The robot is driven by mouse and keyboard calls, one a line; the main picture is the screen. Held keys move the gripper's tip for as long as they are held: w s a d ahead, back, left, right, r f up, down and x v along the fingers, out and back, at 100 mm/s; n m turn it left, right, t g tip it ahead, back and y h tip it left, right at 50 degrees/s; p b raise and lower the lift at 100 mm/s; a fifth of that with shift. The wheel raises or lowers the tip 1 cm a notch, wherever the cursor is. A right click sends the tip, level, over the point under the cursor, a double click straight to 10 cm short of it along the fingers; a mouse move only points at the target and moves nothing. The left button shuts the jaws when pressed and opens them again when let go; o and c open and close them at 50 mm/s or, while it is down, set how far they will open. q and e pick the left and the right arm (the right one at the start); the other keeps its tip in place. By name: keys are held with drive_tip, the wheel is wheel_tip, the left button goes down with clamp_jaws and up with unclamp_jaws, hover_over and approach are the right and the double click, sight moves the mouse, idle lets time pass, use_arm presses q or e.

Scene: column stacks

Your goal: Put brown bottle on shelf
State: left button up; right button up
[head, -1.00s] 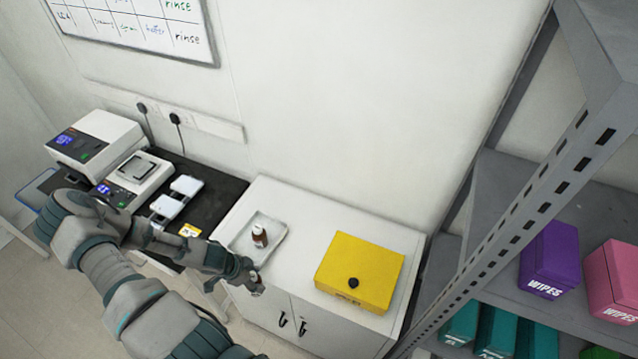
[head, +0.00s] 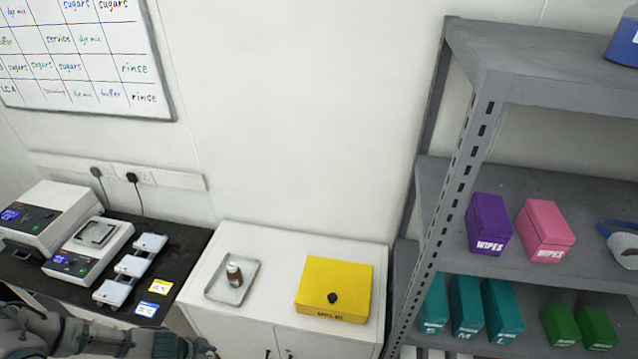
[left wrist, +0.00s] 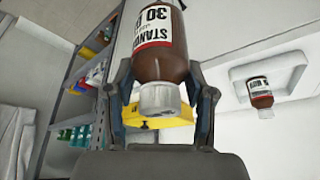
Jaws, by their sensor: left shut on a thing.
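My left gripper (left wrist: 160,85) is shut on a brown bottle (left wrist: 158,60) with a white label and a pale grey cap, seen upside down in the left wrist view. In the head view my left gripper (head: 197,348) is at the bottom edge, in front of the white cabinet, and the held bottle cannot be made out. A second brown bottle (head: 234,275) stands in a pale tray (head: 216,294) on the cabinet; it also shows in the left wrist view (left wrist: 260,92). The grey metal shelf (head: 540,260) stands at the right. My right gripper is out of view.
A yellow box (head: 350,280) sits on the white cabinet (head: 283,250). The shelf's middle level holds purple (head: 488,222) and pink (head: 544,230) wipes boxes; teal boxes (head: 465,305) and green boxes (head: 595,327) stand below. Lab devices (head: 88,250) are on the dark bench at left.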

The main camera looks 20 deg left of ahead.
use_arm(q)
drive_tip(key=shift+w+d+f+n+t, duration=0.3)
drive_tip(key=shift+w+f+n, duration=0.1)
drive_tip(key=shift+w, duration=0.25)
drive_tip(key=w+d+f+n+y+b, duration=0.15)
drive_tip(key=w+d+n+b, duration=0.25)
drive_tip(key=w+d, duration=0.6)
drive_tip(key=w+d+r+n+b, duration=0.2)
drive_tip(key=w+d+r+b, duration=0.1)
drive_tip(key=w+d+r, duration=0.5)
drive_tip(key=shift+w+d+r+y, duration=0.4)
drive_tip(key=shift+d+r+y, duration=0.05)
drive_tip(key=shift+d, duration=0.55)
drive_tip(key=shift+a, duration=0.15)
